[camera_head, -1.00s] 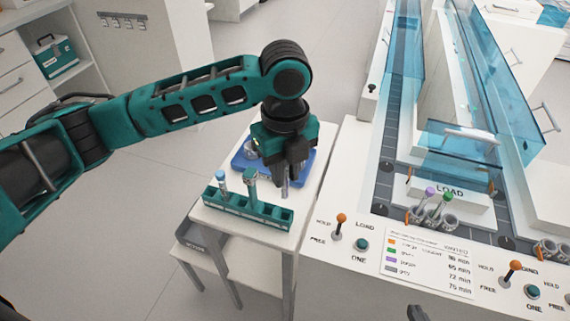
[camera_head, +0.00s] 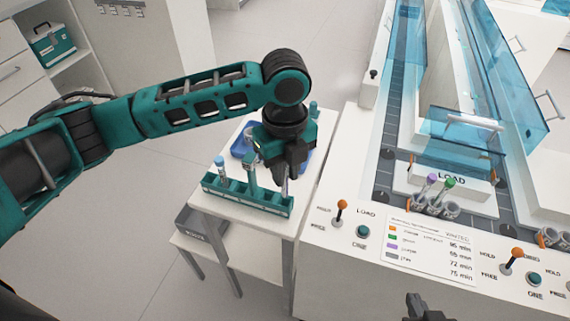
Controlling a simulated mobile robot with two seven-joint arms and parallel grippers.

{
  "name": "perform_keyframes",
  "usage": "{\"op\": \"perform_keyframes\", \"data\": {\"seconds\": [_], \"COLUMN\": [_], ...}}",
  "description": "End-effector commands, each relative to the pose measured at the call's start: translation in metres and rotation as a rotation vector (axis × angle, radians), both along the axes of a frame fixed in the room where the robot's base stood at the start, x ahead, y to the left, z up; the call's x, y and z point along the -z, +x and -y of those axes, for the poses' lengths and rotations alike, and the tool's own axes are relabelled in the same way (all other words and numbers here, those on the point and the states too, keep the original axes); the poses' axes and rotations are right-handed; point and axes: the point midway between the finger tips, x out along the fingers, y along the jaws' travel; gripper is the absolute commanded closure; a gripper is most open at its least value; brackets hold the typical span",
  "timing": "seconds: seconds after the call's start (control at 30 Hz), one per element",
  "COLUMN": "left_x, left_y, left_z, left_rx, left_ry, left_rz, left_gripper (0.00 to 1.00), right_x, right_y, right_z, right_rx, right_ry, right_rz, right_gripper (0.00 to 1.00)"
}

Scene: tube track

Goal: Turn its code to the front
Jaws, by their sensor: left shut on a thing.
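My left gripper (camera_head: 285,172) is over the right end of the green tube rack (camera_head: 245,196) on the small white table. It is shut on a slim tube (camera_head: 285,187), mostly hidden by the fingers. I cannot make out a code on it. A blue-capped tube (camera_head: 218,165) and a green-capped tube (camera_head: 250,165) stand in the rack, left of the gripper. My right gripper (camera_head: 420,306) shows only in part at the bottom edge, in front of the console and apart from any tube; its jaw opening is unclear.
A blue tray (camera_head: 240,147) lies behind the rack. At right, the white console bears a LOAD station with a purple-capped tube (camera_head: 431,180) and a green-capped tube (camera_head: 448,184) in holders. An orange-knobbed lever (camera_head: 341,208) and a printed chart (camera_head: 430,246) are in front.

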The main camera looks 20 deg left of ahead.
Motion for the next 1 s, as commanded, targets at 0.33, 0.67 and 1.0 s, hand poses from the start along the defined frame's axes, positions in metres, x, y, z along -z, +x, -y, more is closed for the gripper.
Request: {"op": "perform_keyframes", "data": {"seconds": [0.33, 0.67, 1.0], "left_x": [0.015, 0.028, 0.042], "left_y": [0.000, 0.000, 0.000], "left_z": [0.000, 0.000, 0.000], "left_rx": [0.001, 0.001, 0.000], "left_ry": [0.001, 0.001, 0.000], "left_rz": [0.001, -0.001, 0.000], "left_gripper": [0.97, 0.97, 0.97], "right_x": [0.005, 0.009, 0.013], "right_y": [0.000, 0.000, 0.000], "right_z": [0.000, 0.000, 0.000], "right_rx": [0.000, 0.000, 0.000], "right_ry": [0.000, 0.000, 0.000], "right_rz": [0.000, 0.000, 0.000], "right_gripper": [1.00, 1.00, 1.00]}}
